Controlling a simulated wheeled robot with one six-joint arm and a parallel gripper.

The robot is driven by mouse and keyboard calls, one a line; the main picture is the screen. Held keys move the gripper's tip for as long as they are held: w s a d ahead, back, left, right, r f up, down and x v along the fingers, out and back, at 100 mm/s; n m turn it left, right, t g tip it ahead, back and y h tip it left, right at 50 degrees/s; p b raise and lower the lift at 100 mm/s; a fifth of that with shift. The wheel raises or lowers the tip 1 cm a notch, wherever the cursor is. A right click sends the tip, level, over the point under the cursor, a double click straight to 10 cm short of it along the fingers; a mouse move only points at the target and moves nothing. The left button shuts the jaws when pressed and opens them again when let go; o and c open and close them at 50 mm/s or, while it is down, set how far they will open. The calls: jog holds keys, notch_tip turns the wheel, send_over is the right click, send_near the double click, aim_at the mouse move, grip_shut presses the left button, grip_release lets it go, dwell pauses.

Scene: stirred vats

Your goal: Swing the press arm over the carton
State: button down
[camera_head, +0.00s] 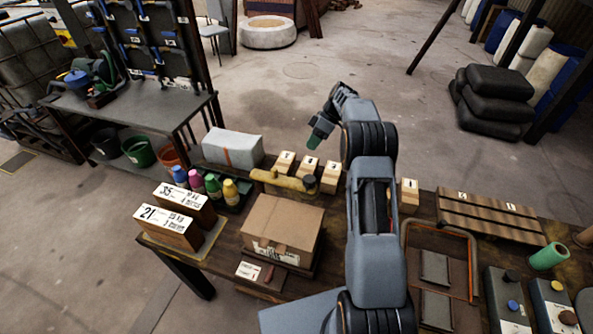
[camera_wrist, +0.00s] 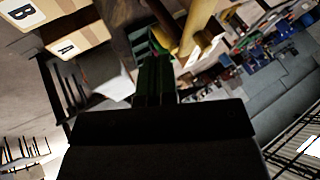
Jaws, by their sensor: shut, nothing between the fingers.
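The press arm (camera_head: 283,180) is a yellow bar with a black knob at its right end, lying behind the carton. The carton (camera_head: 280,222) is a closed brown cardboard box on the dark bench. The press arm is beside the carton, not over it. My gripper (camera_head: 314,141) has green fingertips, is shut and empty, and shows above and behind the press arm's knob end. In the wrist view my gripper (camera_wrist: 155,62) points up the picture. A yellow bar (camera_wrist: 196,28), seemingly the press arm, is just right of the fingertips, apart from them as far as I can tell.
Small labelled wooden blocks (camera_head: 308,166) stand behind the press arm. Coloured bottles (camera_head: 213,186) and a grey-white block (camera_head: 232,149) are to its left. Labelled boxes (camera_head: 176,220) stand at the bench's left end. A slatted wooden crate (camera_head: 490,217) and control boxes (camera_head: 507,300) are at right.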

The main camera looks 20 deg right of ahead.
aim_at(282, 177)
jog(key=s+a+f+p, duration=0.3)
jog(key=s+a+f, duration=0.2)
jog(key=a+f, duration=0.1)
jog(key=shift+a+f+p, duration=0.3)
jog(key=shift+a+p, duration=0.05)
jog(key=shift+a, duration=0.15)
jog(key=shift+f+b, duration=0.1)
jog(key=shift+b, duration=0.25)
